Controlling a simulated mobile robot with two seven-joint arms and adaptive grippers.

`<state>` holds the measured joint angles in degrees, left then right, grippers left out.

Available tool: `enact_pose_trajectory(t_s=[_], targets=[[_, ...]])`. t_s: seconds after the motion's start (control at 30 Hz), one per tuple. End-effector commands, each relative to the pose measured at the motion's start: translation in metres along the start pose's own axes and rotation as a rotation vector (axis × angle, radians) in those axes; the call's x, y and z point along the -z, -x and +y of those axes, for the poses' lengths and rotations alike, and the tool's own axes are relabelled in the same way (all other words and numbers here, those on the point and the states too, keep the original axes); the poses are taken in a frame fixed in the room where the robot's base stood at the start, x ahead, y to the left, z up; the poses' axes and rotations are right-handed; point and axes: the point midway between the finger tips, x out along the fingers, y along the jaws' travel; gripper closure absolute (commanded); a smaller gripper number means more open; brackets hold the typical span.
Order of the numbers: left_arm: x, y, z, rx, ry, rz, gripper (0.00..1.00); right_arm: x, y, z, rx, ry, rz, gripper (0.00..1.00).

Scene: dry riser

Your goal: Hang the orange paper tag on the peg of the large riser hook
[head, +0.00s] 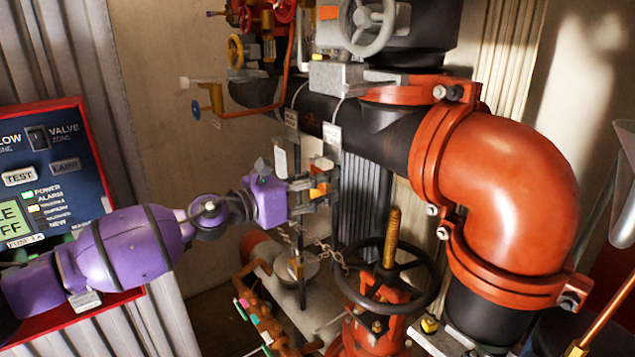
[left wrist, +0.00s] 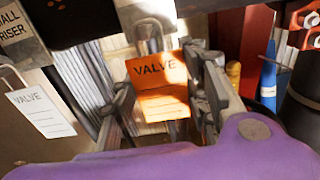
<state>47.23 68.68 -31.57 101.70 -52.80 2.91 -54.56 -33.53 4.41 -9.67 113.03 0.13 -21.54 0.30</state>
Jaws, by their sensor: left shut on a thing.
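The orange paper tag (left wrist: 158,88), printed VALVE, sits between the fingers of my left gripper (left wrist: 165,105). It is upright, its face toward the wrist camera. In the head view the orange tag (head: 318,189) shows as a small patch at my left gripper (head: 312,188), which is shut on it. A grey loop (left wrist: 149,34) stands at the tag's top edge, just under a pale plate (left wrist: 146,12). I take this for the large riser hook's place; I cannot tell whether the loop is around a peg. My right gripper is not in view.
A white VALVE tag (left wrist: 39,112) hangs left beside the small riser sign (left wrist: 16,28). The black pipe (head: 375,150) runs above the gripper. A black handwheel (head: 388,280) and chain (head: 325,250) are below. The alarm panel (head: 50,175) is at left.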

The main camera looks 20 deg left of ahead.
Motion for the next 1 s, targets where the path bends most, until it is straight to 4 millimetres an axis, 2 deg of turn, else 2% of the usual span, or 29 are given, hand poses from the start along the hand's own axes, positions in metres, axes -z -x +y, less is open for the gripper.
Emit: enact_pose_trajectory(t_s=[0.1, 0.13, 0.27, 0.67, 0.77, 1.0], targets=[[0.000, 0.000, 0.000, 0.000, 0.000, 0.000, 0.68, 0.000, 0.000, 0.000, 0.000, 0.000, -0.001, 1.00], [0.000, 0.000, 0.000, 0.000, 0.000, 0.000, 0.54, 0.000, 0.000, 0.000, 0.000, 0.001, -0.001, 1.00], [0.000, 0.000, 0.000, 0.000, 0.000, 0.000, 0.37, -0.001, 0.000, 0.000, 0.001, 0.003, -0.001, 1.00], [0.001, 0.004, 0.000, -0.001, 0.001, 0.001, 0.36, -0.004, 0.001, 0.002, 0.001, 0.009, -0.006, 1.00], [0.002, 0.013, 0.001, -0.002, 0.002, 0.001, 0.36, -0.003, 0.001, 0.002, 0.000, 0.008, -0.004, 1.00], [0.003, 0.053, 0.000, -0.002, 0.002, 0.004, 0.36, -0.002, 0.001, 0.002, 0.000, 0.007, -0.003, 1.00]])
